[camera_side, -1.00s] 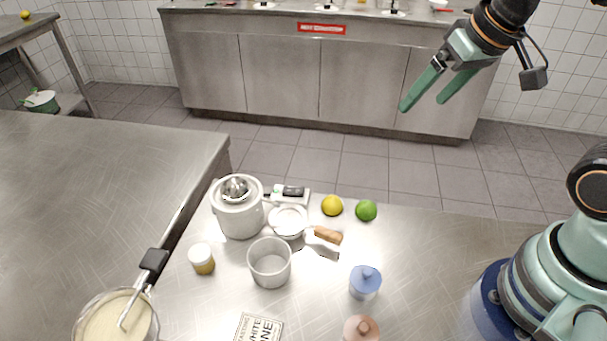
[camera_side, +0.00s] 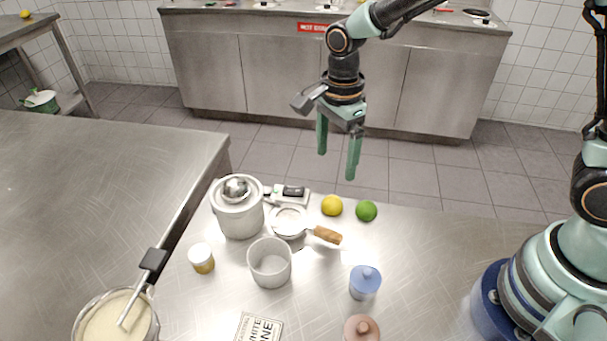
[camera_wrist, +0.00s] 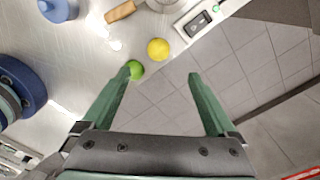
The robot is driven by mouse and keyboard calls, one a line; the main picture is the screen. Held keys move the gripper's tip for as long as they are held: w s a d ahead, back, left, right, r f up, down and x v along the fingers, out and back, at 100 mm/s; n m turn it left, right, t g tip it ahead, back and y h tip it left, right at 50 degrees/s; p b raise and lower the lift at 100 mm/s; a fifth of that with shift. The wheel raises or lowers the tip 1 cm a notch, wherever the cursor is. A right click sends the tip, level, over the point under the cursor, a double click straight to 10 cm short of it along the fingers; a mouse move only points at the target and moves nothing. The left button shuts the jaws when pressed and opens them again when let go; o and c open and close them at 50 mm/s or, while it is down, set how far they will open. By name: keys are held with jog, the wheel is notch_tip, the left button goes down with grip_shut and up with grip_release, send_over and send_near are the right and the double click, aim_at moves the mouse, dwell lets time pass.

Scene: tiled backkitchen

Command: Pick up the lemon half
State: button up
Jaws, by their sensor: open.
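The yellow lemon (camera_side: 332,205) sits near the back edge of the steel table in the side view, just left of a green lime (camera_side: 366,211). I cannot tell whether it is a half; its visible side looks round. The lemon (camera_wrist: 157,49) and lime (camera_wrist: 136,70) also show in the wrist view, the lime partly behind the left finger. My gripper (camera_side: 337,165) is open and empty, pointing down, high above the table's back edge. In the wrist view, my gripper (camera_wrist: 160,74) has its fingers apart, with the lemon ahead of the gap.
The table is clear to the lime's right.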

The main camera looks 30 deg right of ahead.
aim_at(333, 199)
notch_tip(333, 199, down, 12)
jog(key=shift+s+r, duration=0.15)
jog(key=shift+r, duration=0.1)
jog(key=c, duration=1.2)
